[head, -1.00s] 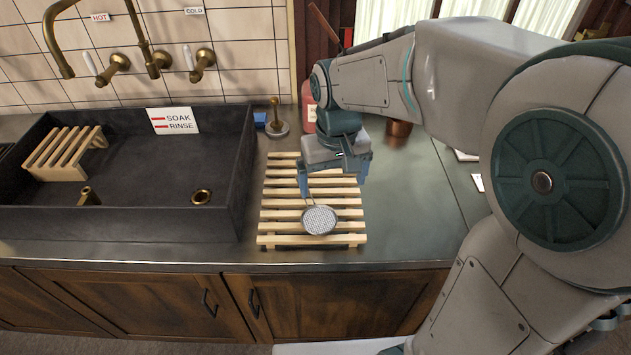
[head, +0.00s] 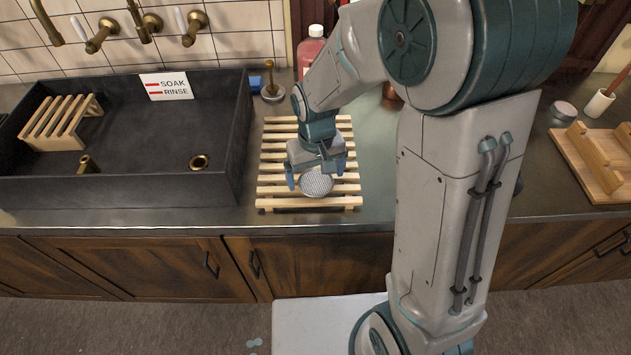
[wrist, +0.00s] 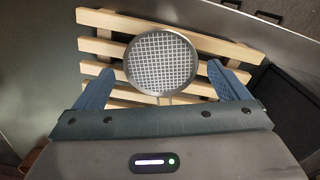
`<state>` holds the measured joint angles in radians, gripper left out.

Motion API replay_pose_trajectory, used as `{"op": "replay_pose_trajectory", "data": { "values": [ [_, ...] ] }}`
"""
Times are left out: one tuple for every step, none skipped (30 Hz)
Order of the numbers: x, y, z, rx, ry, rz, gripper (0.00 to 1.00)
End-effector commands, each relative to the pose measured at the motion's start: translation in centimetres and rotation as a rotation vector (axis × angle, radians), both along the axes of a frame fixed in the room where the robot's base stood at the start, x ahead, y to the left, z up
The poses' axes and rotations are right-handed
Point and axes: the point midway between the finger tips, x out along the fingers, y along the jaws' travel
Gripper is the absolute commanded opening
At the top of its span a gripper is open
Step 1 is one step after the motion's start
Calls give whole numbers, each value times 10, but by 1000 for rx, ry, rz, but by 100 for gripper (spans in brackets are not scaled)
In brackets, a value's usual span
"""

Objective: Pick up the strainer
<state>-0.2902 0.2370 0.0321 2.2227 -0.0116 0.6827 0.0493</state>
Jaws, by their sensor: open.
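The strainer (head: 316,185) is a small round mesh disc with a metal rim, lying on the slatted wooden rack (head: 309,203) near its front. In the wrist view the strainer's mesh (wrist: 161,62) shows whole, and a short piece of handle runs back toward my gripper. The rest of the handle is hidden under the gripper. My gripper (head: 318,180) is open above the rack, at the strainer. In the wrist view its two blue fingers (wrist: 167,92) stand apart, one on each side of the strainer's lower part, with gaps on both sides.
A dark sink (head: 130,190) with a small wooden rack (head: 62,120) in it lies to the left. A brass-handled stopper (head: 272,88) and a red bottle (head: 311,50) stand behind the rack. A wooden stand (head: 598,165) is at far right.

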Motion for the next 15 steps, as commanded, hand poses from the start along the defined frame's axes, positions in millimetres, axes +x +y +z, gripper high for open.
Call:
{"op": "replay_pose_trajectory", "data": {
  "values": [
    [-2, 1, -7, -2, 6, 1, 94],
    [-1, 1, -11, -1, 4, 1, 94],
    [-1, 1, -16, -1, 4, 0, 94],
    [-1, 1, -20, -1, 3, 0, 94],
    [-1, 1, -22, -1, 3, 0, 94],
    [-1, 1, -25, -1, 2, 0, 94],
    [-1, 1, -27, 0, 1, 0, 94],
    [-1, 1, -28, 0, 1, 0, 94],
    [-1, 1, -29, 0, 0, 0, 94],
    [-1, 1, -29, 0, 0, -1, 94],
    [-1, 1, -29, 0, 0, -1, 94],
    [-1, 1, -29, 0, 0, -1, 94],
    [-1, 1, -29, 0, 0, -1, 94],
    [-1, 1, -29, 0, 0, -1, 94],
    [-1, 1, -29, 0, 0, -1, 94]
  ]
}}
